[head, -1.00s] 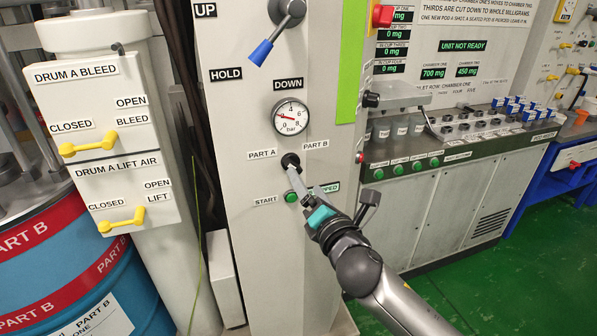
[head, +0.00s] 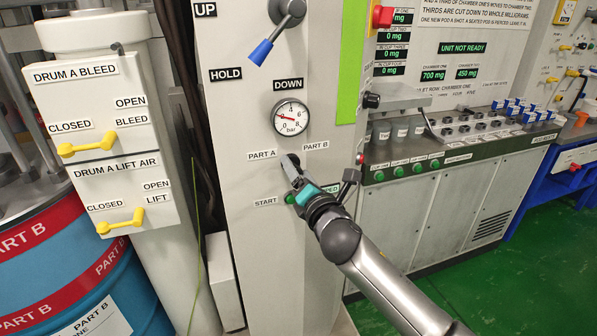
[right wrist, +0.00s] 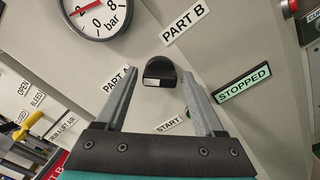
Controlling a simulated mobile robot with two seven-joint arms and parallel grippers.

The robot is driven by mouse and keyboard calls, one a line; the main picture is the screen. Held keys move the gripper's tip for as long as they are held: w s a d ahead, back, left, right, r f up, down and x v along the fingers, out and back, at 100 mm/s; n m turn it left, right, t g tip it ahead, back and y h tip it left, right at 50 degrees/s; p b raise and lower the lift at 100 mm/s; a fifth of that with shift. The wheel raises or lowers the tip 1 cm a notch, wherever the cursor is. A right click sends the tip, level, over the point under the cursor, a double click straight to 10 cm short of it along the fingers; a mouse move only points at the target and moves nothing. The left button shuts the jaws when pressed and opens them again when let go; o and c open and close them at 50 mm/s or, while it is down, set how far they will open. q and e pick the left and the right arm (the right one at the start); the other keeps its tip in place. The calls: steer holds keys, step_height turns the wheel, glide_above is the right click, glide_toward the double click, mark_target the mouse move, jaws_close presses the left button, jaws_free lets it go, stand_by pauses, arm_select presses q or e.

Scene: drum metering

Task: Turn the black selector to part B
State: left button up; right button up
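The black selector (right wrist: 159,72) is a round knob with a white mark on its lower edge. It sits between the PART A label (right wrist: 118,80) and the PART B label (right wrist: 185,24). In the right wrist view my right gripper (right wrist: 160,73) is open, its two grey fingertips on either side of the selector with gaps showing; contact cannot be told. In the head view the right gripper (head: 291,167) reaches the panel and mostly covers the selector. Which label the selector points to is unclear. My left gripper is not in view.
A pressure gauge (head: 291,117) is above the selector. A green START button (head: 290,198) and a STOPPED display (right wrist: 242,83) are close below. A blue-handled lever (head: 261,51) is higher up. A counter with cups (head: 417,131) stands to the right.

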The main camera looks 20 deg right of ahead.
jaws_close()
stand_by(0.3)
steer(key=m+p, duration=0.1)
steer(key=m, duration=0.3)
steer(key=shift+p, duration=0.35)
steer(key=shift+f+m+p, duration=0.2)
steer(key=shift+m+p, duration=1.1)
steer(key=shift+m, duration=2.2)
steer(key=shift+f+m+p, duration=0.15)
steer(key=shift+m+p, duration=1.15)
steer(key=shift+m, duration=2.2)
